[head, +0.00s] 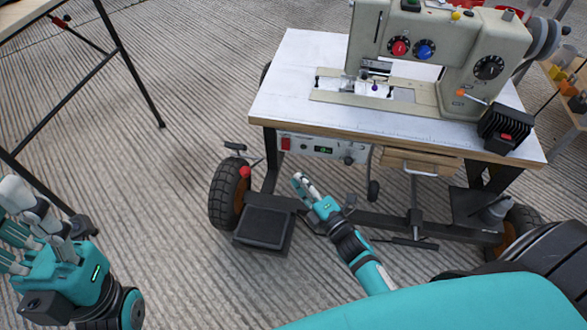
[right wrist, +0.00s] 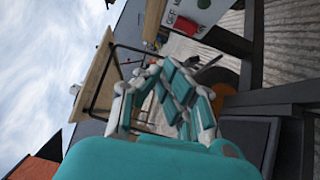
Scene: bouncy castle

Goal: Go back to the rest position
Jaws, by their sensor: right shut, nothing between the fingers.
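My right gripper (head: 303,186) shows in the middle of the head view, low in front of the sewing machine table. Its fingers are shut with nothing between them; the right wrist view also shows these teal and white fingers (right wrist: 160,92). It is apart from the tabletop. My left gripper (head: 32,232) is at the lower left edge of the head view, over the floor. Its fingers are partly cut off by the frame, and I cannot tell whether they are open or shut. No held object shows at it.
The wheeled table (head: 300,75) carries a cream sewing machine (head: 480,62) and a black box (head: 505,128). A black pedal (head: 263,228) is below, beside a wheel (head: 230,193). Another table's legs (head: 130,75) stand at left. The ribbed floor (head: 185,110) between them is clear.

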